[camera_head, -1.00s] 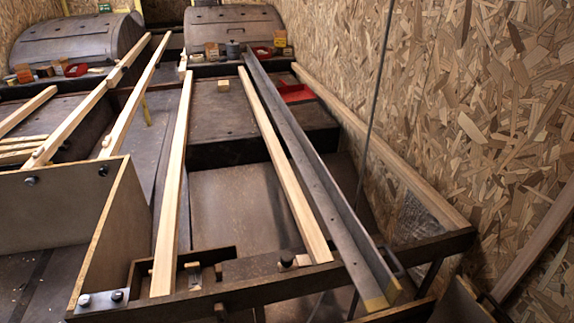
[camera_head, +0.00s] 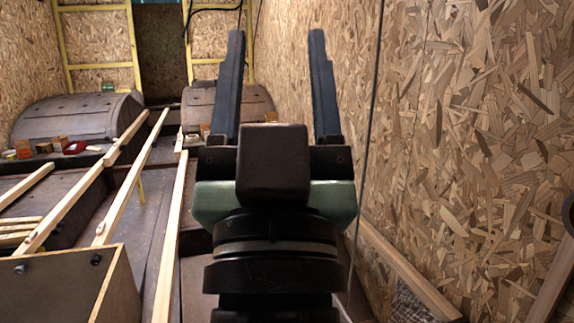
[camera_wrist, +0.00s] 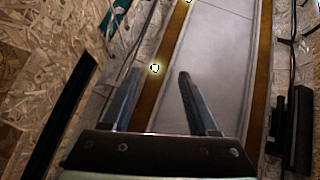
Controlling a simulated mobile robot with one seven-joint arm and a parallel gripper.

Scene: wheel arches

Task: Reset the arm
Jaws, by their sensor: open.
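My gripper (camera_head: 279,85) stands upright in the middle of the head view, its two dark fingers spread wide and pointing up. Nothing is between the fingers. My arm end hides much of the right wheel arch and the rails behind it. In the wrist view my gripper (camera_wrist: 158,88) is also open and empty. Beyond its fingers is a pale panel (camera_wrist: 215,60) with brown strips along its sides.
A particle-board wall (camera_head: 470,130) rises close on the right, with a thin dark cable (camera_head: 372,110) in front of it. Wooden strips (camera_head: 130,180) run lengthwise at left. The left wheel arch (camera_head: 75,118) has small boxes (camera_head: 60,144) before it.

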